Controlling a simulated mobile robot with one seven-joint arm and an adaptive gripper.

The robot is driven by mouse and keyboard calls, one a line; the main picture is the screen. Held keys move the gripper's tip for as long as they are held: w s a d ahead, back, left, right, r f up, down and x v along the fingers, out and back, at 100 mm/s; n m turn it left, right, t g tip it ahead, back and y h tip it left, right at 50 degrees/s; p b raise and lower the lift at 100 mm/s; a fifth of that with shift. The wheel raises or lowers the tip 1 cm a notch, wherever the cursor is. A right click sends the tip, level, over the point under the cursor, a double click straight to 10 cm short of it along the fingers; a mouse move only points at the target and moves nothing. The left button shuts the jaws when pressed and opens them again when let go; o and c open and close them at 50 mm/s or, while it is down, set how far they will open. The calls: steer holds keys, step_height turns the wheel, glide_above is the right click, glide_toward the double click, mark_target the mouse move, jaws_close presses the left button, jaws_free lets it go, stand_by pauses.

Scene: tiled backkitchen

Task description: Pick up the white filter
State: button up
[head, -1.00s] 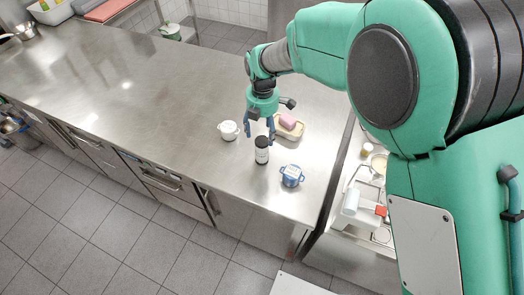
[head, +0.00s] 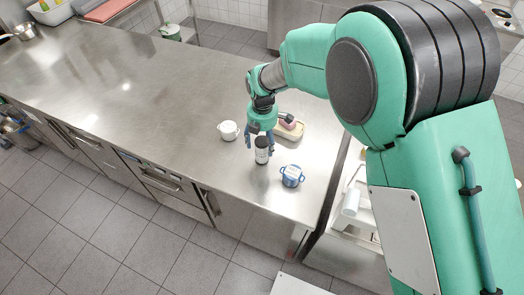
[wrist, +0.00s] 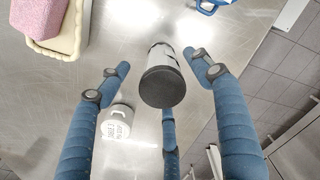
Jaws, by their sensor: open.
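A white cylinder with a black top (head: 262,155), which looks like the white filter, stands upright on the steel counter. It also shows in the wrist view (wrist: 162,86), black top towards the camera. My gripper (head: 259,142) is over it with blue fingers open on either side. In the wrist view my gripper's fingers (wrist: 157,66) are spread around the cylinder, and I see no clear contact. A white lidded pot (head: 228,130) with dark lettering stands to the left, apart from it.
A blue two-handled pot (head: 291,176) stands close on the right. A cream tray (wrist: 78,45) with a pink block (wrist: 44,16) lies just behind. The steel counter (head: 130,95) is clear on the left. Its front edge is near the cylinder.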

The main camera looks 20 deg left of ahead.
steer(key=shift+s+f, duration=0.15)
steer(key=shift+f, duration=2.2)
steer(key=c, duration=1.4)
steer(key=shift+o, duration=0.2)
steer(key=shift+r, duration=0.15)
steer(key=shift+r, duration=0.55)
step_height(320, 180, up, 2)
steer(key=shift+r, duration=0.1)
steer(key=s+d+r, duration=0.1)
steer(key=s+d, duration=0.9)
steer(key=s, duration=0.2)
steer(key=shift+d+r+p, duration=0.15)
steer(key=shift+r+p, duration=0.1)
steer(key=shift+p, duration=0.05)
